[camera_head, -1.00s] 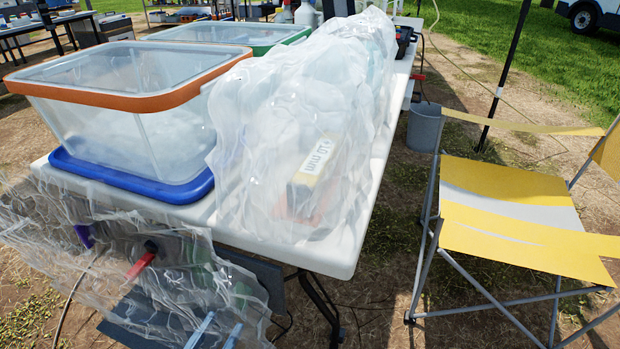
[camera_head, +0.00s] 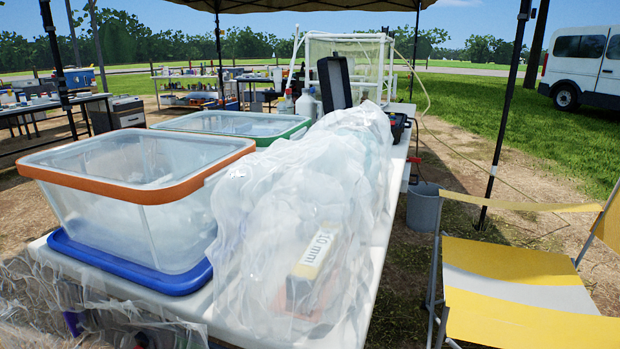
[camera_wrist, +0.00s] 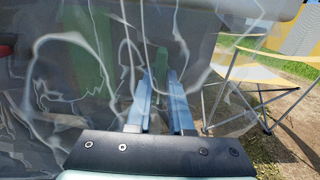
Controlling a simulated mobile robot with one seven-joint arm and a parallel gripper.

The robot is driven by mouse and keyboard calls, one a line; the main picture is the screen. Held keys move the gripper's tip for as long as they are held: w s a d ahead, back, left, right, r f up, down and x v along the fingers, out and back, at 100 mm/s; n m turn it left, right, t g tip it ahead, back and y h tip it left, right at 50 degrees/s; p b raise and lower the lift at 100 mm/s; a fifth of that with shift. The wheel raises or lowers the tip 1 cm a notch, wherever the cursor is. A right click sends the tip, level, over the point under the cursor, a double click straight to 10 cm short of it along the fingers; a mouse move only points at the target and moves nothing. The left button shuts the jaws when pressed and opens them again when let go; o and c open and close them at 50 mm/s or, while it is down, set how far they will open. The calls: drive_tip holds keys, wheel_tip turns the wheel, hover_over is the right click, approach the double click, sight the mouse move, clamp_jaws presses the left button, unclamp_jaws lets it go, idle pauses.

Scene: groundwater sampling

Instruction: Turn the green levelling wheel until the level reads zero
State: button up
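I cannot make out the green levelling wheel or a level reading in either view. In the wrist view, my gripper (camera_wrist: 161,78) has its two blue-grey fingers apart with a gap between them. Clear plastic film (camera_wrist: 75,70) fills much of that view around the fingers. A blurred green upright shape (camera_wrist: 105,48) shows behind the film, ahead and left of the fingers; I cannot tell what it is. My gripper is not visible in the head view.
Crumpled clear sheeting (camera_head: 270,210) covers the right of the white table (camera_head: 365,265), over a block labelled "10 mm" (camera_head: 316,250). An orange-rimmed bin (camera_head: 140,190) stands on a blue base (camera_head: 130,262) at left. A yellow folding chair (camera_head: 515,275) stands right, beside a grey bucket (camera_head: 423,207).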

clamp_jaws()
drive_tip(key=n+p, duration=1.2)
drive_tip(key=o, duration=0.6)
unclamp_jaws()
drive_tip(key=shift+s+a, duration=0.1)
drive_tip(key=p+v, duration=0.2)
drive_tip(key=v, duration=1)
drive_tip(key=shift+s+a+p, duration=0.1)
drive_tip(key=shift+s+p, duration=0.25)
drive_tip(key=shift+p, duration=0.05)
